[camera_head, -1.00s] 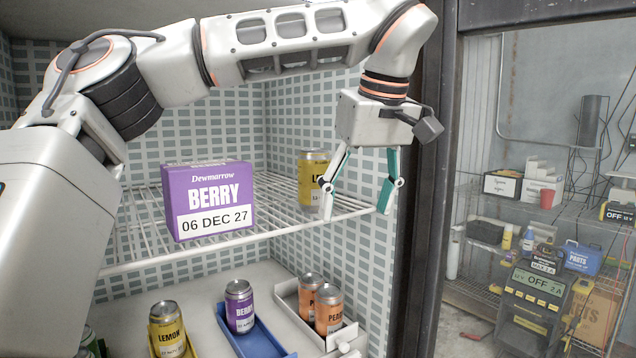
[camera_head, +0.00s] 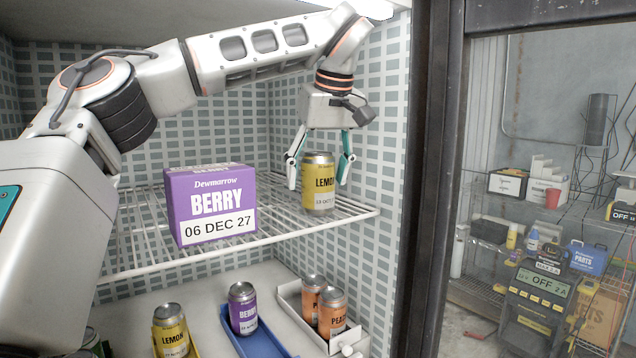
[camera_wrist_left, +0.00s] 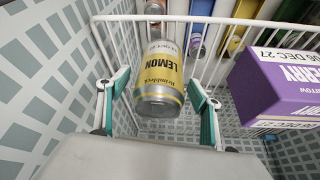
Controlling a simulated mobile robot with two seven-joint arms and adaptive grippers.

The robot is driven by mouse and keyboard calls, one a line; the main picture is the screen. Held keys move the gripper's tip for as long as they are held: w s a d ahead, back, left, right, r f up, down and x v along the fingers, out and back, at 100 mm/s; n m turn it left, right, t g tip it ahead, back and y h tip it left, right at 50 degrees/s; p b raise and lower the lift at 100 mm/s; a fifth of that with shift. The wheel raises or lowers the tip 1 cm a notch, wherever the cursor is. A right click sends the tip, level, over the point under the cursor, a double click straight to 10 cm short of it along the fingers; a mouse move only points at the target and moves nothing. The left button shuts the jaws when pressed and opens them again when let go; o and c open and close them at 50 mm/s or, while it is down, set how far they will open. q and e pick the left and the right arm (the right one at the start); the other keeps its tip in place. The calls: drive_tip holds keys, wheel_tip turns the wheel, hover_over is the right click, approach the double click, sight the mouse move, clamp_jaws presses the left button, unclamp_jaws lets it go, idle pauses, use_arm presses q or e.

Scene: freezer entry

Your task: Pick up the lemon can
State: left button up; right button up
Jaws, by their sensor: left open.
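A yellow lemon can (camera_head: 318,183) with silver ends stands upright on the white wire shelf (camera_head: 140,262), near its right front part. My left gripper (camera_head: 319,180) is above and around it, open, with one teal-padded finger on either side of the can. In the left wrist view the lemon can (camera_wrist_left: 160,82) lies between the open fingers of my left gripper (camera_wrist_left: 157,118). Gaps show between can and fingers there. A second lemon can (camera_head: 170,330) stands lower down, in a yellow tray. My right gripper is not in view.
A purple berry box (camera_head: 210,205) stands on the shelf left of the can, and it also shows in the left wrist view (camera_wrist_left: 275,85). Below, a berry can (camera_head: 242,308) stands in a blue tray and peach cans (camera_head: 331,312) in a white one. The freezer's dark door frame (camera_head: 432,180) is at right.

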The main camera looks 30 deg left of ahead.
sight(315, 194)
use_arm(q)
drive_tip(key=x, duration=0.5)
drive_tip(key=shift+d, duration=0.1)
drive_tip(key=c, duration=1.6)
